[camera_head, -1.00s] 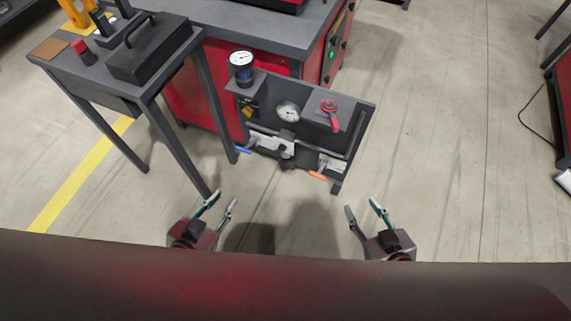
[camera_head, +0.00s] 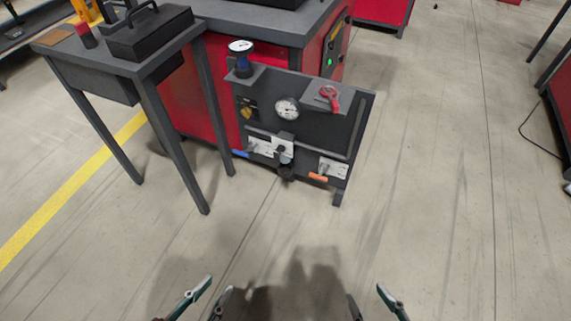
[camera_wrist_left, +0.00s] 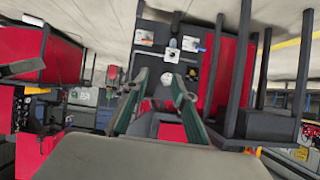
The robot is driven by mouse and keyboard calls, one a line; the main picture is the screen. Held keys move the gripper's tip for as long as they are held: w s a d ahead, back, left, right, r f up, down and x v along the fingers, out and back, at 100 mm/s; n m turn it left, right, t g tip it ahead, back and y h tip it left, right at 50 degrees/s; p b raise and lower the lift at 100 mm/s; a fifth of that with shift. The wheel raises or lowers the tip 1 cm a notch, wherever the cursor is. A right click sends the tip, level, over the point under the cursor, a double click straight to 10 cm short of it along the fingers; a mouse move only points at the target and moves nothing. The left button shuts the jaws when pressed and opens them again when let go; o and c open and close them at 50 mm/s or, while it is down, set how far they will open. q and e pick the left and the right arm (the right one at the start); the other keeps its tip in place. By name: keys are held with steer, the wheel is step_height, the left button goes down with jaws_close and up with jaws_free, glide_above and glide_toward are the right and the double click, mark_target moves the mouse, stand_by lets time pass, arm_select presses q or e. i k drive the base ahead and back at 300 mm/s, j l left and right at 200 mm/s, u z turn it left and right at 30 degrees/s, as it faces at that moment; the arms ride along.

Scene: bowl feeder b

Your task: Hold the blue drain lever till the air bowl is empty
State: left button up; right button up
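The blue drain lever (camera_head: 241,154) is at the lower left of a dark panel (camera_head: 315,118) on the red bench's side. An orange lever (camera_head: 318,177) is at the panel's lower right. A small dark bowl (camera_head: 285,170) with a clear upper part hangs between them; its contents are too small to tell. A round gauge (camera_head: 287,107) sits above. My left gripper (camera_head: 208,292) is open and empty at the bottom of the head view, well short of the panel; its fingers (camera_wrist_left: 160,92) also show apart in the left wrist view. My right gripper (camera_head: 366,299) is open and empty.
A dark side table (camera_head: 130,66) with a black lidded box stands left of the panel, its legs close to the blue lever's side. The floor in front is clear.

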mark_target(244, 152)
steer(key=i+j, duration=0.1)
steer(key=i, duration=0.85)
steer(key=j, duration=0.05)
